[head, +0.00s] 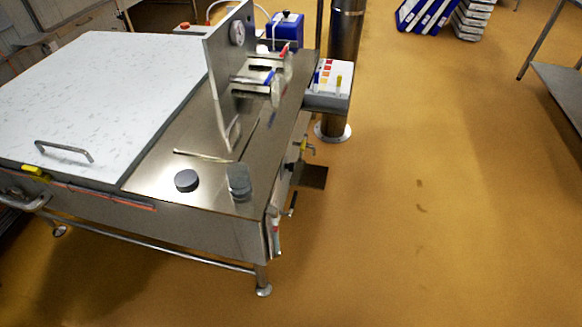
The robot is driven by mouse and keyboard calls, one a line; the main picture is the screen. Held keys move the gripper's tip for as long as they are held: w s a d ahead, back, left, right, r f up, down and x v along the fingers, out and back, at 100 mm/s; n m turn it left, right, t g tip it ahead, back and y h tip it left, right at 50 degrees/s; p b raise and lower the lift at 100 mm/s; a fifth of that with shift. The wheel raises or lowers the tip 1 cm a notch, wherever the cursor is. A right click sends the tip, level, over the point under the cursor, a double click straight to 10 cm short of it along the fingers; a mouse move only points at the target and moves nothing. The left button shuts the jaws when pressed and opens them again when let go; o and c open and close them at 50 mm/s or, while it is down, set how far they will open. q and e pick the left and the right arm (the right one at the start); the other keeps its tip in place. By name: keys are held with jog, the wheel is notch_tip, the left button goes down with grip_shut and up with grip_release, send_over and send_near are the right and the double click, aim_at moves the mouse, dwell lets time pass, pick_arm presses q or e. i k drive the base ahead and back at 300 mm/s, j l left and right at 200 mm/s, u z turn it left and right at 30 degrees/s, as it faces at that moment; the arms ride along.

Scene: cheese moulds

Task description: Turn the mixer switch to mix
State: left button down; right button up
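I cannot pick out the mixer switch for certain in the head view. An upright steel panel (222,80) stands on the steel vat bench (165,165), with a round dial (237,32) near its top. Valves with a red handle (284,49) and a blue handle (269,78) sit to the right of the panel. A small grey box with a red button (185,27) shows partly behind the panel. No writing on any control is readable. Neither of my grippers is in view.
A white lid with a handle (64,149) covers the vat's left part. A dark round puck (186,181) and a grey cylinder (239,182) stand near the front edge. A white box (329,85) sits right of the bench.

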aim_at(290, 166)
jog(key=u, duration=0.25)
jog(key=i+l+u, duration=0.1)
jog(key=l+u, duration=0.55)
jog(key=u, duration=0.2)
jog(key=l+u, duration=0.4)
jog(key=i, duration=0.05)
